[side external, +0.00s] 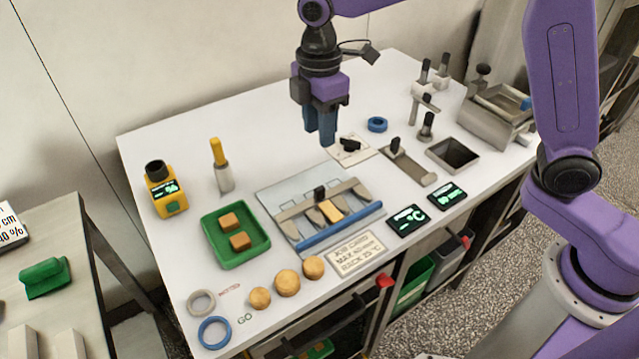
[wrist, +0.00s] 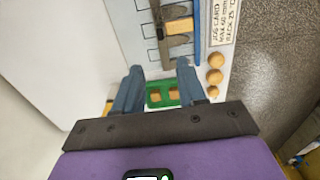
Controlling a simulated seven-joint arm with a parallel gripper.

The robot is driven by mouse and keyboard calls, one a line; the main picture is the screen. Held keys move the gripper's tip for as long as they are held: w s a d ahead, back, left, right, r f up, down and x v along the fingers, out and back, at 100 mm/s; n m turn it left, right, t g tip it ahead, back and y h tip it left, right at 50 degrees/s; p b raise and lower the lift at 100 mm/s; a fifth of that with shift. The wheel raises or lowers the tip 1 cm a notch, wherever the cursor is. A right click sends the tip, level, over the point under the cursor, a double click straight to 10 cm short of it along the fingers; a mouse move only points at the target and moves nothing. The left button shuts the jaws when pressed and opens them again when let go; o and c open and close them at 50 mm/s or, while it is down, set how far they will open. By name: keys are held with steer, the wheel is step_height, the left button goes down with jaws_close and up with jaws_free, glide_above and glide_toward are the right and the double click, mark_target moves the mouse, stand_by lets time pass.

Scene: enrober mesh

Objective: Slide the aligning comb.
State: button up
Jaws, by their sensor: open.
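What looks like the aligning comb (side external: 295,210) is a grey-beige bar with a dark knob, lying across a flat grey plate (side external: 273,194) with several slots or tines. A yellow-orange piece (side external: 330,211) is beside the knob, and a blue bar (side external: 340,226) runs along the plate's front edge. In the wrist view the comb (wrist: 178,27) shows at the top, beyond the fingertips. My gripper (side external: 320,142) is open and empty, pointing down in the air above the back of the plate. Its two blue-grey fingers also show in the wrist view (wrist: 158,72).
A green tray (side external: 258,256) with two brown blocks is left of the plate; several round tan pieces (side external: 287,283) lie in front. A yellow device (side external: 165,188) stands at the left. Metal fixtures and an open bin (side external: 453,154) stand at the right.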

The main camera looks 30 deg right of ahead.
mark_target(319, 188)
step_height(319, 188, down, 15)
steer(key=shift+r, duration=0.1)
stand_by(0.3)
steer(key=shift+c, duration=0.3)
jaws_close()
